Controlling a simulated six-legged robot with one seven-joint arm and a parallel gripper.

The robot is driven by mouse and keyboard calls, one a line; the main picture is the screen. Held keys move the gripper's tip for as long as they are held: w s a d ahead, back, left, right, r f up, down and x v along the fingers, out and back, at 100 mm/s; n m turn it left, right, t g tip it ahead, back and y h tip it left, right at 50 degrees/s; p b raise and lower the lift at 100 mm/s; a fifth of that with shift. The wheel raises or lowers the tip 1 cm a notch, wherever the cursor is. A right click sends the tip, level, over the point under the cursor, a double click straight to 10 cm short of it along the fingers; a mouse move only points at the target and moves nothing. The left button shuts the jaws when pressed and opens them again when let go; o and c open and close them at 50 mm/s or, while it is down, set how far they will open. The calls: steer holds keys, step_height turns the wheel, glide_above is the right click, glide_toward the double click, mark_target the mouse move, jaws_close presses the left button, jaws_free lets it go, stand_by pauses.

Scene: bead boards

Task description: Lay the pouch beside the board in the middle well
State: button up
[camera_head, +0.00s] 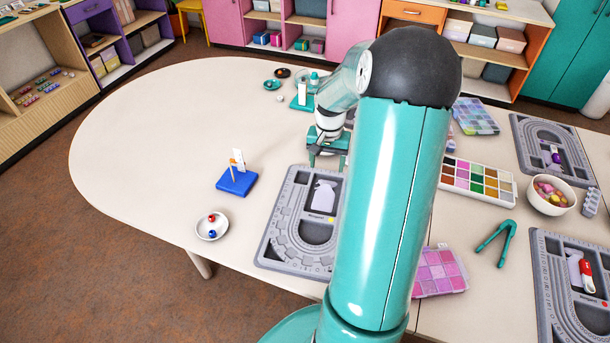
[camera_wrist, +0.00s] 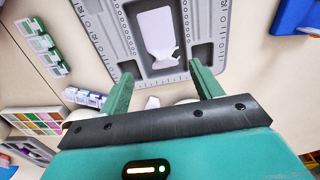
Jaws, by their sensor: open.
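A grey bead board (camera_head: 268,238) lies on the table in front of my gripper. A flat white pouch-like shape (camera_head: 323,195) lies in its middle well; it also shows in the wrist view (camera_wrist: 158,38), surrounded by the grey well floor. My gripper (camera_head: 328,165) is open at the board's far edge, fingers pointing down. In the wrist view its two green fingers (camera_wrist: 160,74) are apart with nothing gripped. Small white objects (camera_wrist: 153,102) show partly behind the palm; I cannot tell what they are. No other pouch is clearly seen beside this board.
A blue block with a white card (camera_head: 237,181) and a dish with red and blue beads (camera_head: 212,226) stand left of the board. A paint palette (camera_head: 478,181), bead bowl (camera_head: 550,194), green tweezers (camera_head: 496,243) and pink bead box (camera_head: 440,272) lie right. The table's left end is clear.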

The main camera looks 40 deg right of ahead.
steer(key=a+r+n+t+h, duration=0.2)
steer(key=a+r+n, duration=0.3)
steer(key=a+r, duration=1.15)
steer(key=s+a+r+n+t+y, duration=0.1)
steer(key=s+a+r+n, duration=0.1)
steer(key=s+a, duration=0.4)
steer(key=s+a+r+n+t+y, duration=0.1)
steer(key=s+a+n, duration=0.3)
steer(key=a, duration=0.7)
steer(key=shift+s+a+r+t, duration=0.3)
steer(key=shift+s+r+t, duration=0.45)
steer(key=shift+s, duration=0.2)
